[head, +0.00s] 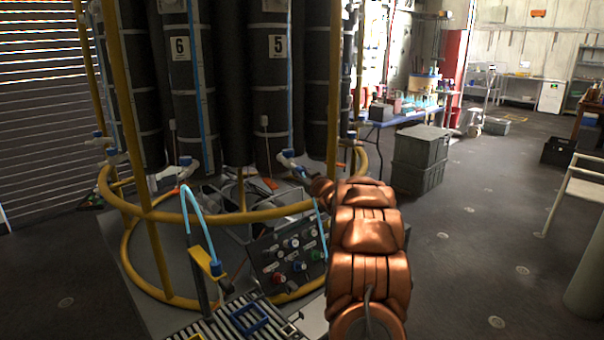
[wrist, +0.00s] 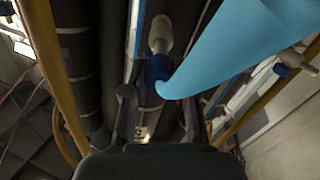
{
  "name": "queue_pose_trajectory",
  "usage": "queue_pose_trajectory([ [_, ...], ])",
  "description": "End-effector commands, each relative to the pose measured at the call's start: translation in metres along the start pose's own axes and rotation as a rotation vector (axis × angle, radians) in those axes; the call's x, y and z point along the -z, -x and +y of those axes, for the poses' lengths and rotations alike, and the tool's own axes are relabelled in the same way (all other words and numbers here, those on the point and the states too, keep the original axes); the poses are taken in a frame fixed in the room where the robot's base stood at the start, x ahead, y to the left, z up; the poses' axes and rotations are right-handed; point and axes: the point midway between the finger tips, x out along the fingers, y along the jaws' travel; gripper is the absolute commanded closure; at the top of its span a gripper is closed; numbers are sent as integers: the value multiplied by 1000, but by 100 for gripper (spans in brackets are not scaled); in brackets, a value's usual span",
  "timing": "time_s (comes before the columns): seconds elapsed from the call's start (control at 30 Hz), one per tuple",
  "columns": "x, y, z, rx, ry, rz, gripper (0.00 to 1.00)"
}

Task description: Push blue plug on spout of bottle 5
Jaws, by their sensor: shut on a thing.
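Bottle 5 (head: 272,105) is a dark upright cylinder with a white number label, to the right of bottle 6 in the head view. Its pale spout (wrist: 160,35) points toward my gripper (wrist: 158,105). My gripper is shut on the blue plug (wrist: 157,72), which lies in line with the spout and appears to meet its end; how far it is on cannot be told. A light blue tube (wrist: 240,45) runs from the plug and covers the upper right of the wrist view. My copper arm hides part of this area in the head view.
Yellow frame rings and posts (head: 152,215) surround the bottles closely. Bottle 6 (head: 187,105) stands left, with another light blue tube (head: 205,230) below it. A control panel (head: 290,255) sits low in front. Grey crates (head: 420,155) stand right, with open floor beyond.

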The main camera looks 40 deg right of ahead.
Motion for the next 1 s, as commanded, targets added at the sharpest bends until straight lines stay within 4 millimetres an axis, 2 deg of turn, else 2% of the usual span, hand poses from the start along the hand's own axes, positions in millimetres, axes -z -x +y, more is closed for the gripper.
queue_pose_trajectory([
  [0.93,0,-10,0,0,0,-1,100],
  [0.97,0,-10,0,0,0,-1,69],
  [1.0,0,-10,0,0,0,-1,65],
])
